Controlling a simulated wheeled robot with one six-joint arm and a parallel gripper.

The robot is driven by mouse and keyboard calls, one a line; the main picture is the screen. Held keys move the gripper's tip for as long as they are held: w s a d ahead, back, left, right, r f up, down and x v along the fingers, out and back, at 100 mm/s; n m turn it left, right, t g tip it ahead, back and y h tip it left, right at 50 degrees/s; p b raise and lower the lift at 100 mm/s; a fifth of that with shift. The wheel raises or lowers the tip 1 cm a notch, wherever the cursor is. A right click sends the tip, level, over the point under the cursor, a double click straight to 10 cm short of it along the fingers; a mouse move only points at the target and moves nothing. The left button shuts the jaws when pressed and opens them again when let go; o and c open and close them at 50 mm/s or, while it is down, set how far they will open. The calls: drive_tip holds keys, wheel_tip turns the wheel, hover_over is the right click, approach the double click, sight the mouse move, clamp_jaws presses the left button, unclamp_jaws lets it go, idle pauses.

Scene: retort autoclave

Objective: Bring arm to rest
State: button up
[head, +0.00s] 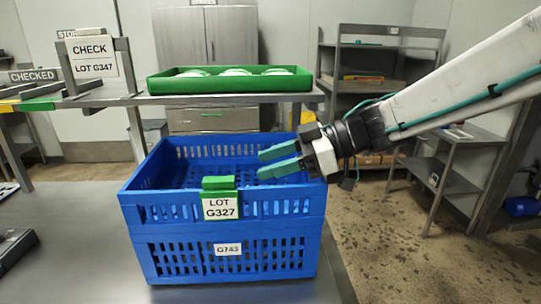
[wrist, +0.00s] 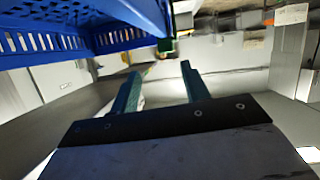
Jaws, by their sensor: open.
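My gripper (head: 279,161) is at the end of my arm, which reaches in from the upper right in the head view. Its two teal fingers point left, apart and with nothing between them, in front of or over the right part of the blue crate (head: 222,233). I cannot tell the exact gap to the crate. In the wrist view the open fingers (wrist: 160,88) show with empty space between them, and the blue crate (wrist: 60,48) fills the upper left.
The crate stands on a grey table (head: 75,250) with a green LOT G327 tag (head: 219,200) on its front. A green tray (head: 228,84) with white-topped items sits on a shelf behind. Metal racks (head: 380,62) stand at the right. The table left of the crate is mostly clear.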

drive_tip(key=w+d+r+m+t+h, duration=0.1)
drive_tip(key=w+d+m+t, duration=0.1)
drive_tip(key=w+d+t, duration=0.1)
drive_tip(key=w+d+r+m+t+h, duration=0.1)
drive_tip(key=w+d+r+m+t, duration=0.1)
drive_tip(key=t, duration=0.2)
drive_tip(key=w+d+r+m+t+h, duration=0.2)
drive_tip(key=w+d+t, duration=0.1)
drive_tip(key=t, duration=0.1)
drive_tip(key=shift+w+d, duration=0.35)
drive_tip(key=s+d+f+m+h, duration=0.2)
drive_tip(key=s+d+m+h, duration=0.3)
drive_tip(key=d, duration=0.4)
drive_tip(key=s+d+f+m+h, duration=0.2)
drive_tip(key=d+m+h, duration=0.4)
drive_tip(key=d, duration=0.4)
drive_tip(key=s+a+f+g, duration=0.1)
drive_tip(key=s+f+g, duration=0.3)
drive_tip(key=s, duration=0.7)
drive_tip(key=s+f+m+g+y, duration=0.1)
drive_tip(key=s+f+g, duration=0.4)
drive_tip(key=s, duration=0.6)
drive_tip(key=shift+a+m+g, duration=0.3)
drive_tip(key=shift+a+g, duration=0.05)
drive_tip(key=shift+g, duration=0.05)
drive_tip(key=shift+f, duration=0.1)
